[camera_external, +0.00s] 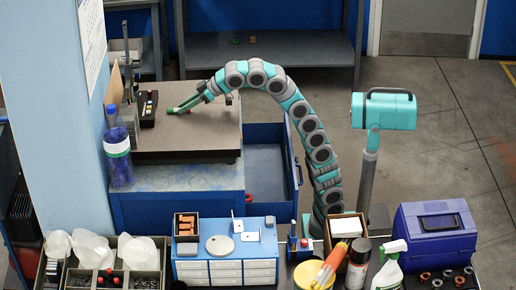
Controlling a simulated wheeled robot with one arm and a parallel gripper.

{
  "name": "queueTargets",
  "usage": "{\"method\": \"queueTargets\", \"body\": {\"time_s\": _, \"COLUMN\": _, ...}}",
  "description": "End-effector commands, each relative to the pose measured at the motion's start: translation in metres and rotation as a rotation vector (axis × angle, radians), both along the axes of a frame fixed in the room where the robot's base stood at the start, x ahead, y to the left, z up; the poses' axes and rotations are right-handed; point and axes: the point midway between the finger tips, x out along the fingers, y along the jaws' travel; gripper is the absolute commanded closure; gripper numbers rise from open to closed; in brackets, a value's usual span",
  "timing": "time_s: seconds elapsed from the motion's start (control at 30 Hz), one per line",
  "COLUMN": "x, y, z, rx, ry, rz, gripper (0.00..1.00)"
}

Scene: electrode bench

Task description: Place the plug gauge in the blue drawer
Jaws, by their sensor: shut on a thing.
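My gripper (180,107) reaches down from the left end of my arched arm, low over the dark-topped plate on the bench. It is shut on a small slim thing with green and a bit of red, which looks like the plug gauge (174,110). The fingers hide part of it, and I cannot tell whether it touches the plate. The blue drawer (290,160) is pulled open at the right side of the bench, to the right of and below my gripper. Its visible floor looks mostly bare, with a small red thing near its front left.
On the plate (200,140) stand a black box with buttons (148,108) and a stand at the left. A blue bottle (118,150) is at the bench's left corner. A small-drawer cabinet (225,270), spray bottle (390,265) and blue toolbox (437,232) fill the foreground.

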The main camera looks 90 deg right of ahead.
Motion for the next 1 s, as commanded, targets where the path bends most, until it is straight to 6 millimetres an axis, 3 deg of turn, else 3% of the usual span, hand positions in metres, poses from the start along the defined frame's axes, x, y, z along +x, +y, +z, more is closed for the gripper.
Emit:
{"method": "queueTargets", "body": {"time_s": 0.5, "x": 0.0, "y": 0.0, "z": 0.002, "rx": 0.0, "ry": 0.0, "rz": 0.0, "gripper": 1.0}}
{"method": "queueTargets", "body": {"time_s": 0.93, "x": 0.0, "y": 0.0, "z": 0.043, "rx": -0.001, "ry": -0.001, "rz": -0.001, "gripper": 1.0}}
{"method": "queueTargets", "body": {"time_s": 1.0, "x": -0.012, "y": -0.001, "z": 0.036, "rx": 0.0, "ry": -0.003, "rz": 0.0, "gripper": 1.0}}
